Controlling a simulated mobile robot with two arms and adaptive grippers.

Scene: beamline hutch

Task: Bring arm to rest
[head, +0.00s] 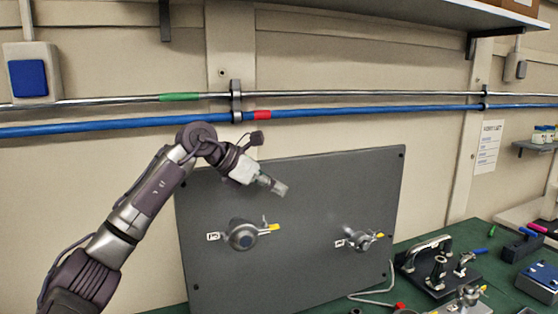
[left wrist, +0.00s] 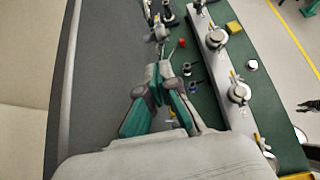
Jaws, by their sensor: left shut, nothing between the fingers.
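My left arm (head: 150,190) comes in from the lower left in the head view and bends over at its elbow in front of the wall. My left gripper (head: 280,188) is shut and empty, and hangs in front of the upper part of the grey panel, above its two fittings. In the left wrist view the gripper (left wrist: 163,72) points along the panel face, its fingertips together, with the green bench behind them. My right gripper is not in view.
The grey panel (head: 300,270) carries a left fitting (head: 242,236) and a right fitting (head: 360,240) with yellow tags. Blue (head: 360,111) and silver pipes run along the wall above. The green bench (head: 400,285) holds metal fixtures at right. A shelf (head: 430,12) overhangs at the top.

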